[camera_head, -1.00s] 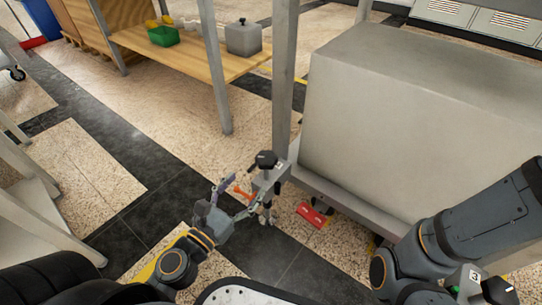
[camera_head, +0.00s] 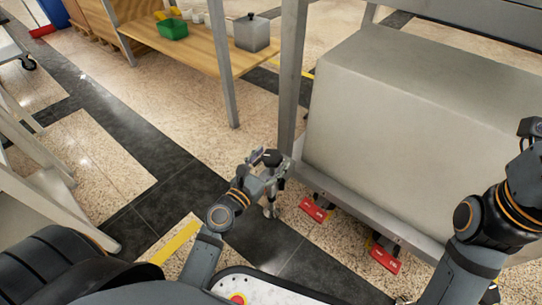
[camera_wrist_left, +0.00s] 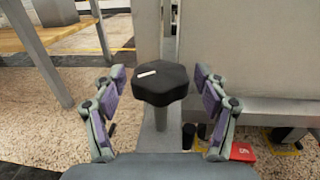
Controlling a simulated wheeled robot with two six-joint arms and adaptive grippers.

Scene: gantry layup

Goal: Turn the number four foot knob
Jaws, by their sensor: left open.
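A black, lobed foot knob (camera_head: 272,157) tops a metal foot at the near left corner of the grey machine frame. In the left wrist view the knob (camera_wrist_left: 161,84) has a small white mark on top and a grey stem below. My left gripper (camera_head: 262,168) is at the knob. In the left wrist view its purple-padded fingers (camera_wrist_left: 161,95) are open, one on each side of the knob, with gaps between pads and knob. No number can be read on this foot now. My right arm is at the right; its fingers are not visible.
The large grey block (camera_head: 420,110) stands on the frame, with a grey post (camera_head: 291,75) beside the knob. Red blocks (camera_head: 314,209) lie on the floor under the frame edge. A wooden bench (camera_head: 190,45) with a green bin (camera_head: 172,28) stands behind.

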